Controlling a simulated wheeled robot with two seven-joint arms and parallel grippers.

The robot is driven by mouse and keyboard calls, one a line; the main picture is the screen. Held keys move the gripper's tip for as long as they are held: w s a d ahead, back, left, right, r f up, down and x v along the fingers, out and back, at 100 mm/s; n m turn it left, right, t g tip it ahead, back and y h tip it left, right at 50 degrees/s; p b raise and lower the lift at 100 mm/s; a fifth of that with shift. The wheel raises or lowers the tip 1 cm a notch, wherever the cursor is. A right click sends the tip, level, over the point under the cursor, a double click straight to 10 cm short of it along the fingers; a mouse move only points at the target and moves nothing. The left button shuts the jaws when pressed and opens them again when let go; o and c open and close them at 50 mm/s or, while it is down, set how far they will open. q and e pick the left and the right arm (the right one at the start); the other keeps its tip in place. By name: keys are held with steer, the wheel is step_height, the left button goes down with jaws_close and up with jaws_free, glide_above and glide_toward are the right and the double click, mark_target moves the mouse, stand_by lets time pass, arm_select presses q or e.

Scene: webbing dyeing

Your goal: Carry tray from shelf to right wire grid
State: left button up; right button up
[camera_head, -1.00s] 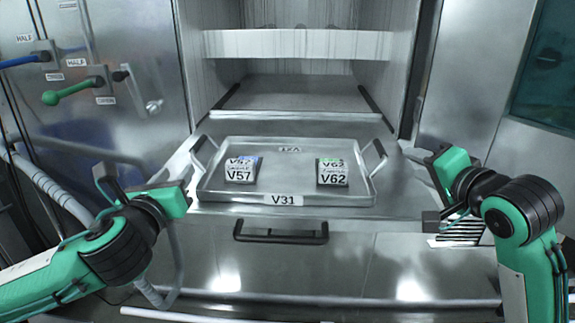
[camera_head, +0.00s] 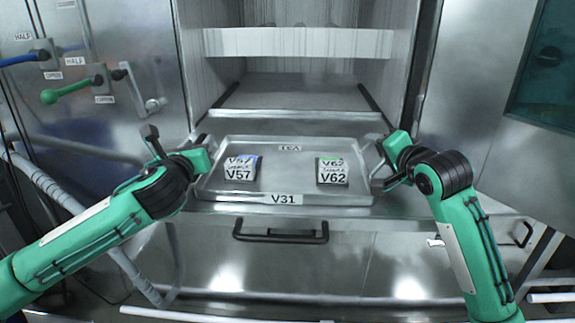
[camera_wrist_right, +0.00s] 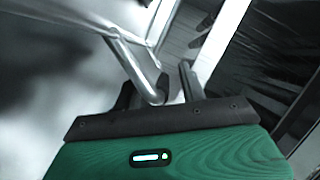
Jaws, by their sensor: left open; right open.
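The metal tray (camera_head: 282,185), labelled V31, lies flat on the pull-out shelf (camera_head: 340,208) in front of the open cabinet. It carries a left packet (camera_head: 241,168) marked V57 and a right packet (camera_head: 332,171) marked V62. My left gripper (camera_head: 190,146) is open at the tray's left handle, which it partly hides. My right gripper (camera_head: 381,166) is open at the right handle. In the right wrist view the tray's bar handle (camera_wrist_right: 138,70) reaches down between the fingers of my right gripper (camera_wrist_right: 158,90). The right wire grid cannot be made out.
The cabinet's inner shelf (camera_head: 298,42) is above and behind the tray. A black drawer handle (camera_head: 281,237) sticks out below the shelf. A windowed door panel (camera_head: 545,65) stands at right.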

arm_select(q)
jaws_close()
arm_select(e)
jaws_close()
stand_by(0.7)
stand_by(0.5)
arm_select(q)
steer(key=shift+r, duration=0.25)
arm_select(e)
steer(key=shift+r, duration=0.25)
